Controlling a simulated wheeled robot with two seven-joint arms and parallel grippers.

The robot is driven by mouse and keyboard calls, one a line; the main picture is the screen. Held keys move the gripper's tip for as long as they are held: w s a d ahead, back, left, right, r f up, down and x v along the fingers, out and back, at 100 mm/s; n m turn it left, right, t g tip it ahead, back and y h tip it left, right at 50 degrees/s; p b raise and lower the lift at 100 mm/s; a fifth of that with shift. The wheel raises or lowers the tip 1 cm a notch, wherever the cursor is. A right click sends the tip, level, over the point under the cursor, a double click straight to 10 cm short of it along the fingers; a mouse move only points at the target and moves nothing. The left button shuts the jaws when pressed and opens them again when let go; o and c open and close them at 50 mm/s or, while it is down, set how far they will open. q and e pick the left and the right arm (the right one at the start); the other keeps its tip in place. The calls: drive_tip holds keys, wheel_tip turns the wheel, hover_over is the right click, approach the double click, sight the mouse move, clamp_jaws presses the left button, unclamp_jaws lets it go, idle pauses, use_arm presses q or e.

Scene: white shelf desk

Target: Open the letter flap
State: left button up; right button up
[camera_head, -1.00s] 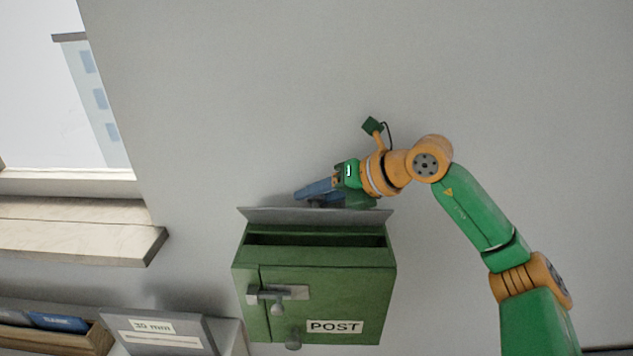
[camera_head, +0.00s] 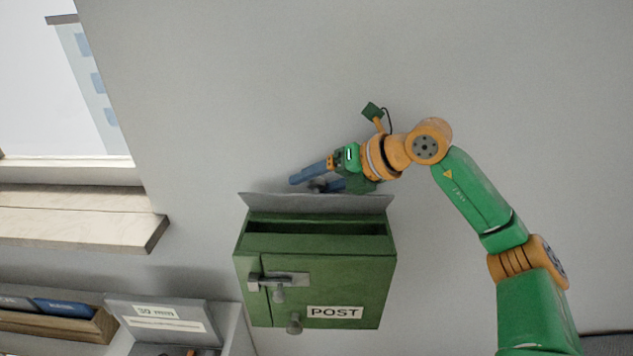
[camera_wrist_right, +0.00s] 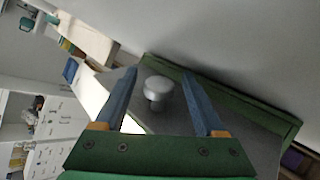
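A green mailbox (camera_head: 315,275) labelled POST is on the wall. Its grey letter flap (camera_head: 270,203) stands tilted up along the top, with the dark slot (camera_head: 315,243) showing below it. My right gripper (camera_head: 306,184) is just behind the flap's upper edge, which hides part of it. In the right wrist view, the gripper (camera_wrist_right: 157,78) is open, with a blue finger on each side of a round grey knob (camera_wrist_right: 157,88) on the flap (camera_wrist_right: 225,130). A gap shows between the knob and both fingers. My left gripper is not in view.
The mailbox front has a latch (camera_head: 279,282) and a small knob (camera_head: 294,324). A grey box labelled 30 mm (camera_head: 160,320) and a wooden tray (camera_head: 90,325) stand at lower left. A window ledge (camera_head: 80,225) is above them. The wall above the mailbox is clear.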

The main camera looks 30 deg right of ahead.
sight(323, 181)
drive_tip(key=b+v, duration=0.2)
drive_tip(key=v, duration=0.5)
drive_tip(key=shift+s+d, duration=0.1)
drive_tip(key=shift+s, duration=0.05)
